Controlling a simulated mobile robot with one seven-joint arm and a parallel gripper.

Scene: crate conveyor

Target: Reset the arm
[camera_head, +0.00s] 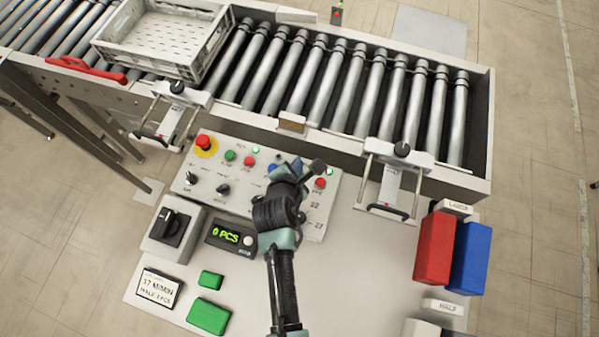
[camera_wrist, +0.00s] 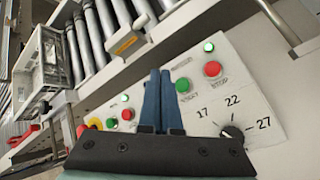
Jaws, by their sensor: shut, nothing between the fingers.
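My gripper (camera_wrist: 160,100) is shut and empty in the wrist view, its two dark blue fingers side by side, in front of the control panel (camera_wrist: 240,90). In the head view my arm reaches up over the panel (camera_head: 230,190), and my gripper (camera_head: 317,166) is above its right part, near a red button (camera_head: 320,183). I cannot tell whether the fingertips touch anything. In the wrist view a green button (camera_wrist: 183,85), a red button (camera_wrist: 213,69) and a dial (camera_wrist: 233,132) marked 17, 22 and 27 are to the right of the fingers.
A roller conveyor (camera_head: 355,90) runs behind the panel with a grey crate (camera_head: 215,65) at its left. A red block (camera_head: 435,248) and a blue block (camera_head: 470,258) stand at the right. Green blocks (camera_head: 208,316), a counter display reading 0 PCS (camera_head: 230,237) and a rotary switch (camera_head: 172,228) are at the left.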

